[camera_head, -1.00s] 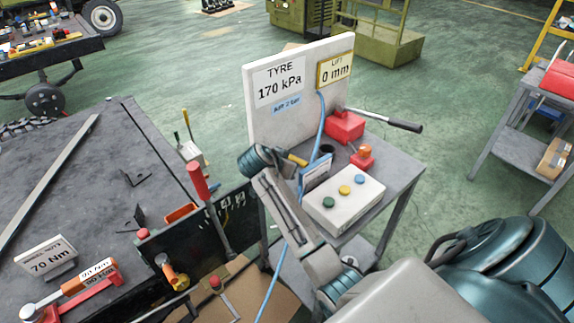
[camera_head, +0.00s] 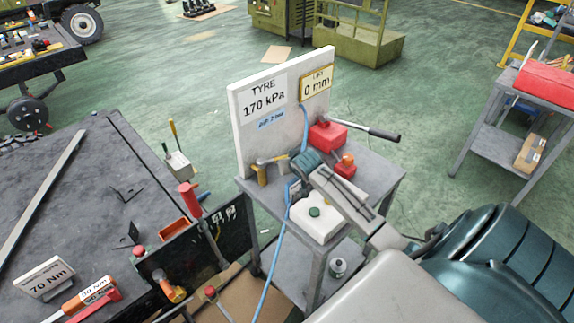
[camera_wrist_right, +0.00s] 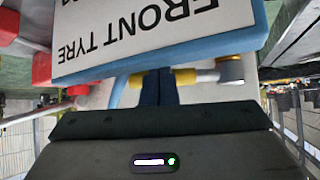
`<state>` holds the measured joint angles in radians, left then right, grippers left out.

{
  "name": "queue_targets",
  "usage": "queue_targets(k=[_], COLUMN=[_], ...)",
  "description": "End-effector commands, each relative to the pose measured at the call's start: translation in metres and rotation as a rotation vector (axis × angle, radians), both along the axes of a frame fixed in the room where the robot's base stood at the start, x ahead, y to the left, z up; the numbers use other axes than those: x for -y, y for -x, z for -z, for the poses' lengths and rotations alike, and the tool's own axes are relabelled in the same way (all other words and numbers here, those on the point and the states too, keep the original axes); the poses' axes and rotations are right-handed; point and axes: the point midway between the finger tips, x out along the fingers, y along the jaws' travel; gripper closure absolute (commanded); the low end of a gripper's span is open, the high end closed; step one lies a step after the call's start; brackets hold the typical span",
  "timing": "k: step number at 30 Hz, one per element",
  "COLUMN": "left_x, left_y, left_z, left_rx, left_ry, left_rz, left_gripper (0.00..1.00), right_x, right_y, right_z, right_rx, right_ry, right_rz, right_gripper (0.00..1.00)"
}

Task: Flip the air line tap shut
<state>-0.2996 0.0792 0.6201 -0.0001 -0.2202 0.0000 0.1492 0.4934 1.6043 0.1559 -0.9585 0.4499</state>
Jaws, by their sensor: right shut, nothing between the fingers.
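The air line tap (camera_head: 262,174) shows a yellow part and a grey part at the left of the small cart, in front of the white gauge board. A yellow and grey piece (camera_wrist_right: 212,74), likely the tap, shows beyond my fingers in the right wrist view. My right gripper (camera_head: 299,166) is shut and empty, just right of the tap. Its dark blue fingers (camera_wrist_right: 158,88) reach under the blue-edged "FRONT TYRE" card (camera_wrist_right: 155,30). Whether they touch the tap cannot be told. A blue air hose (camera_head: 277,245) runs down past the cart. My left gripper is out of view.
The gauge board (camera_head: 245,125) reads TYRE 170 kPa and LIFT 0 mm. A white box with a green button (camera_head: 315,212) stands under my right arm. A red block with a long handle (camera_head: 327,135) and a red-orange knob (camera_head: 345,162) stand behind. A grey workbench (camera_head: 90,190) is at left.

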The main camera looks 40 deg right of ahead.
Motion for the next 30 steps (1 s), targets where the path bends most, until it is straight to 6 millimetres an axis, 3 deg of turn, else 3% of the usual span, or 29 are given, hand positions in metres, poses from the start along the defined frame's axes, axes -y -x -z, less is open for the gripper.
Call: queue_targets(k=[8,18,30], left_x=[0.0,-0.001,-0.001], left_y=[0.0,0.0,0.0], left_z=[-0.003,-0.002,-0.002], left_rx=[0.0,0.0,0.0], left_ry=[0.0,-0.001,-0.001], left_rz=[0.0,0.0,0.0], left_gripper=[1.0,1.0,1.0], right_x=[0.016,0.022,0.025], right_y=[-0.018,-0.035,-0.04], right_z=[-0.001,0.0,0.0], right_rx=[0.001,0.001,0.001], right_ry=[-0.001,-0.001,0.0], right_rz=[-0.23,-0.224,-0.223], right_gripper=[1.0,1.0,1.0])
